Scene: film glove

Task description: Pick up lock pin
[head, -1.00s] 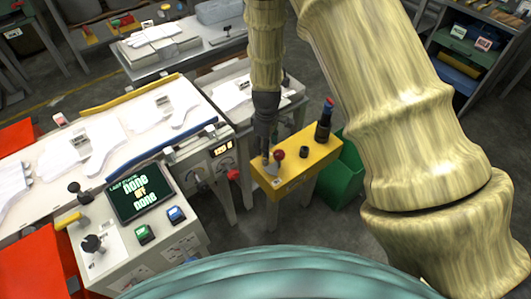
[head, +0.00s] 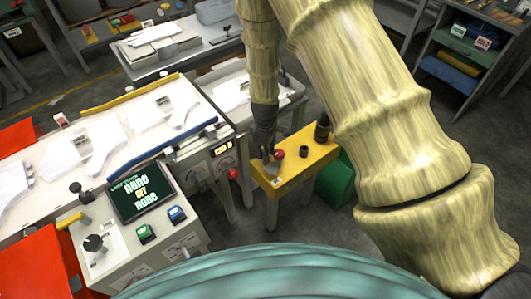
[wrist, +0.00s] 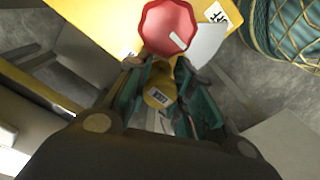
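What looks like the lock pin has a red faceted knob (wrist: 168,27), seen large at the top of the wrist view. A yellow piece with a small label (wrist: 158,97) shows below the knob, between my fingers. My gripper (wrist: 160,72) has its teal fingers apart on either side of this yellow piece. Contact cannot be made out.
A dark upright bottle-like item (head: 322,127) and a short black knob (head: 303,151) stand on the yellow stand. A green bin (head: 336,183) is beside it. A control panel with a screen (head: 140,191) and the long white glove table (head: 100,130) are at left.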

